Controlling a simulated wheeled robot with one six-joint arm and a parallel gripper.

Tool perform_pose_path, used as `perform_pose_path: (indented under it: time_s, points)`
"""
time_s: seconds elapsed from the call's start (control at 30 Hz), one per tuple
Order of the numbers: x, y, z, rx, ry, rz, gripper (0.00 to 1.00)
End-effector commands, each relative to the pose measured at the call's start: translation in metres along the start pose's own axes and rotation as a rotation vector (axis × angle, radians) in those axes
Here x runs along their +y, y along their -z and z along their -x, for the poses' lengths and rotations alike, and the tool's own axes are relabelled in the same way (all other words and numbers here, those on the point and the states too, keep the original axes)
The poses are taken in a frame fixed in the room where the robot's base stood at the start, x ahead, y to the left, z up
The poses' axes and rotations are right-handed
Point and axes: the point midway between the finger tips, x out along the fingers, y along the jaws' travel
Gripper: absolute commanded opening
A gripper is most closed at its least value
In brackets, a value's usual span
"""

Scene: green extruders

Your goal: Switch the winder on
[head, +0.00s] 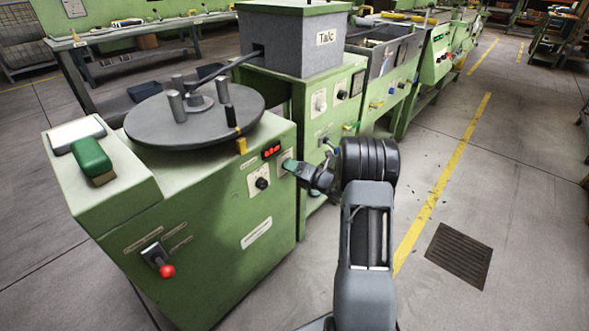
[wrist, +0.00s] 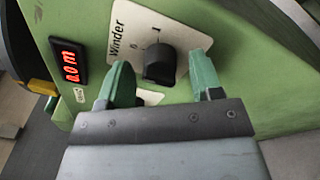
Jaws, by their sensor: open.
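The winder (head: 215,230) is a green cabinet at the left in the head view, with a dark grey turntable (head: 160,125) on top. Its black rotary knob (head: 262,183) sits on a pale plate below a small red display (head: 271,149). In the wrist view the knob (wrist: 160,62) is on the plate marked "Winder", with 0 and 1 marks; the display (wrist: 68,63) reads 0.0 m. I cannot tell which mark the knob points at. My gripper (wrist: 163,70) is open, its green fingers appearing either side of the knob. In the head view my gripper (head: 290,167) is right of the knob.
A lever with a red ball (head: 166,271) is low on the winder's front. A green-handled tool (head: 92,160) lies on its top left. The Talc box (head: 300,35) and its green machine (head: 325,100) stand behind. Floor at right is open, with a drain grate (head: 459,254).

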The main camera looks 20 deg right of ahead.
Motion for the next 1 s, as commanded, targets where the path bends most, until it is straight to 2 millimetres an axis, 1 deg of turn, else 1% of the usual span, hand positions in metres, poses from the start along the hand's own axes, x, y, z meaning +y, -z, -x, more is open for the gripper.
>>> perform_pose_path:
  time_s: [0.1, 0.6, 0.83, 1.0]
  points:
    - [0.0000, 0.0000, 0.0001, 0.000, 0.000, 0.000, 0.60]
    - [-0.0003, 0.0000, 0.0005, 0.000, 0.001, 0.000, 0.12]
    - [-0.0018, -0.0004, 0.0014, -0.003, 0.001, -0.026, 0.12]
    - [-0.0027, 0.0005, 0.0013, -0.008, -0.005, -0.107, 0.12]
